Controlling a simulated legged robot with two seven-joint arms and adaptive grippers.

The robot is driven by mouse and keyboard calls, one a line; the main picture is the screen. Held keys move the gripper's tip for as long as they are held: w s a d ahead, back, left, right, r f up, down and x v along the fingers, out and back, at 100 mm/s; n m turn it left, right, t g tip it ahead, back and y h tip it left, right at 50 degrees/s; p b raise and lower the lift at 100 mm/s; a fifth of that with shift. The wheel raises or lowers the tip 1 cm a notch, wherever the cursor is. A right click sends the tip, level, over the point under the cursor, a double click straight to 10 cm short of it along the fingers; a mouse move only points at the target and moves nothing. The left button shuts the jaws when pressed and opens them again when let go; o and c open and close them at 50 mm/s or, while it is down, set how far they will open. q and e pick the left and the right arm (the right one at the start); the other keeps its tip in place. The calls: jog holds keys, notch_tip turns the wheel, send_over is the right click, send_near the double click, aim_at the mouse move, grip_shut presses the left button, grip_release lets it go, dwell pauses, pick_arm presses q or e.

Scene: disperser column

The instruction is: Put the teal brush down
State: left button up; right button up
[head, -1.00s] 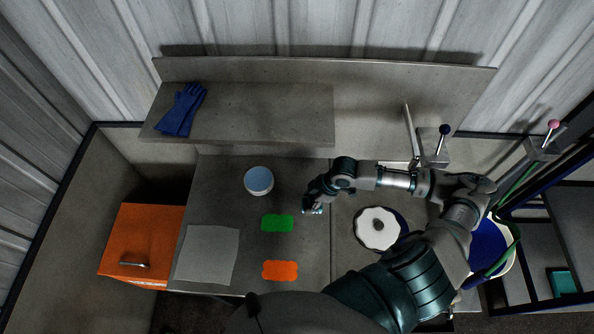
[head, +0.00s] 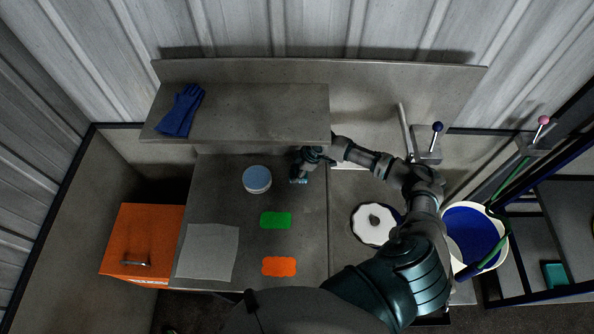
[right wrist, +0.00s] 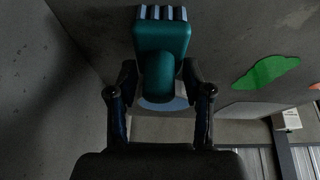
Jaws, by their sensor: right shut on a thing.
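The teal brush (right wrist: 160,50) is between the two fingers of my right gripper (right wrist: 160,90) in the right wrist view, its pale bristles at the top of the picture. In the head view my right gripper (head: 303,172) is over the grey counter, just in front of the raised shelf, and the brush (head: 299,181) shows only as a small patch below it. I cannot tell whether the bristles touch the counter. My left gripper is not in view.
Blue gloves (head: 181,111) lie on the shelf (head: 265,115).

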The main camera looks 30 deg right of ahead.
aim_at(297, 169)
jog(key=o, duration=0.6)
jog(key=shift+a, duration=0.25)
jog(key=o, duration=0.4)
jog(key=shift+a, duration=0.15)
jog(key=shift+c, duration=0.2)
jog(key=shift+o, duration=0.3)
jog(key=shift+a+r, duration=0.1)
jog(key=shift+a, duration=0.05)
jog(key=shift+s+d+r+p, duration=0.1)
jog(key=shift+d+r+p, duration=0.25)
jog(key=shift+d+p, duration=0.15)
jog(key=p+v, duration=0.5)
jog(key=v, duration=0.1)
jog(key=shift+a, duration=0.1)
jog(key=shift+s+r+p, duration=0.1)
jog(key=shift+r+p, duration=0.2)
jog(key=shift+r, duration=0.1)
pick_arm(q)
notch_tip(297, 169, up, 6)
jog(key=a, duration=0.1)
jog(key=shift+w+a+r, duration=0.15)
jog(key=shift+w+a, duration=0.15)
pick_arm(e)
jog(key=shift+f, duration=0.1)
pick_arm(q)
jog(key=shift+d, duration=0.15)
pick_arm(e)
jog(key=shift+d, duration=0.25)
jog(key=shift+f, duration=0.1)
